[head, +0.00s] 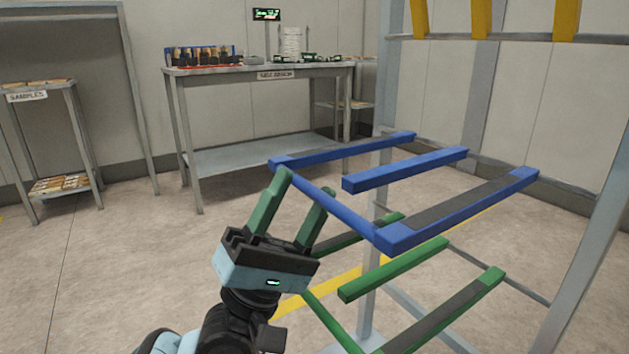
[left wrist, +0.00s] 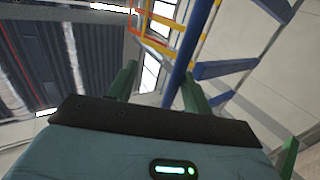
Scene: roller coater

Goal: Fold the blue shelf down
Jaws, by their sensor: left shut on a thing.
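The blue shelf (head: 405,170) is an open frame with several slats, mounted on a grey rack. It sticks out nearly level, a little above the green shelf. My left gripper (head: 304,184) has its two green fingers on either side of the blue shelf's near-left rail and is shut on it. In the left wrist view the blue rail (left wrist: 188,48) runs between the fingers. My right gripper is in neither view.
A green shelf (head: 395,270) sticks out below the blue one. Yellow bars (head: 480,18) hang higher on the rack. A grey workbench (head: 262,72) stands behind, with a smaller samples table (head: 35,90) at left. The floor between is clear.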

